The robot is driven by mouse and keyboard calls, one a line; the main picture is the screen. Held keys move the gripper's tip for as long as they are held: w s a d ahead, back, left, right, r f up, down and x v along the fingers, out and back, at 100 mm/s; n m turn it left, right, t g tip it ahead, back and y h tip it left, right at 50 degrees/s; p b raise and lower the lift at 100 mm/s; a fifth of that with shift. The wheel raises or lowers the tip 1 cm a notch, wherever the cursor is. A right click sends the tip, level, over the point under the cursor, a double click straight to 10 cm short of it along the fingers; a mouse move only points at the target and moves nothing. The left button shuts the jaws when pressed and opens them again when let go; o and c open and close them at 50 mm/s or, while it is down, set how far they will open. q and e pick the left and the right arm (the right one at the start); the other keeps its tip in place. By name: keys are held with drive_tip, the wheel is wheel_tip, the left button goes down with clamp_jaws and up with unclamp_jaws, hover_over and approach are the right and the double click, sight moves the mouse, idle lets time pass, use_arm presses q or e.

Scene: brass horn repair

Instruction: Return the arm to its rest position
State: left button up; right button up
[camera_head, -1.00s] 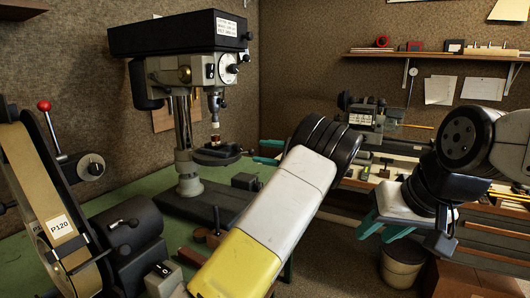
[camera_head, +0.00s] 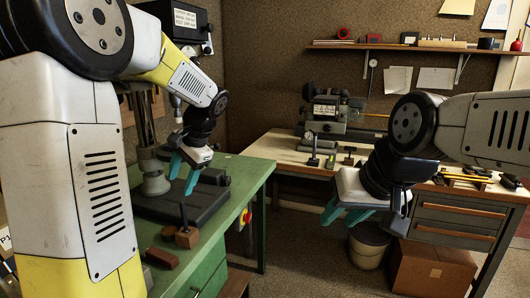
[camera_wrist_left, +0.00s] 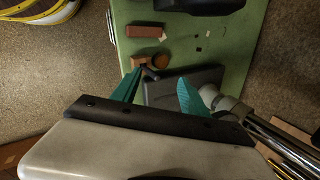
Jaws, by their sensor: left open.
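My left arm (camera_head: 65,170) comes in from the left and reaches over the green bench. Its gripper (camera_head: 183,174) points down beside the drill press column with its teal fingers apart and nothing between them. In the left wrist view the fingers (camera_wrist_left: 160,92) are spread, empty, above the green bench and the dark press base. My right arm (camera_head: 480,128) comes in from the right. Its gripper (camera_head: 345,213) hangs in front of the far workbench, its teal fingers apart and empty.
The drill press base (camera_head: 195,205) stands on the green bench (camera_head: 250,180), with a brown block (camera_head: 162,258) nearby. The far workbench (camera_head: 290,151) carries a small lathe (camera_head: 335,112). A cardboard box (camera_head: 432,270) and a bin (camera_head: 367,247) stand on the floor.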

use_arm(q)
drive_tip(key=s+d+r+n+t+h, duration=0.1)
drive_tip(key=s+d+n+t+h, duration=0.1)
drive_tip(key=s, duration=0.8)
drive_tip(key=s+d+r+n+t+h, duration=0.1)
drive_tip(key=s+d+n+h, duration=0.3)
drive_tip(key=s, duration=0.6)
drive_tip(key=shift+s+d+r+t+h, duration=0.35)
drive_tip(key=shift+d+t, duration=0.35)
drive_tip(key=shift+d, duration=0.55)
idle(0.7)
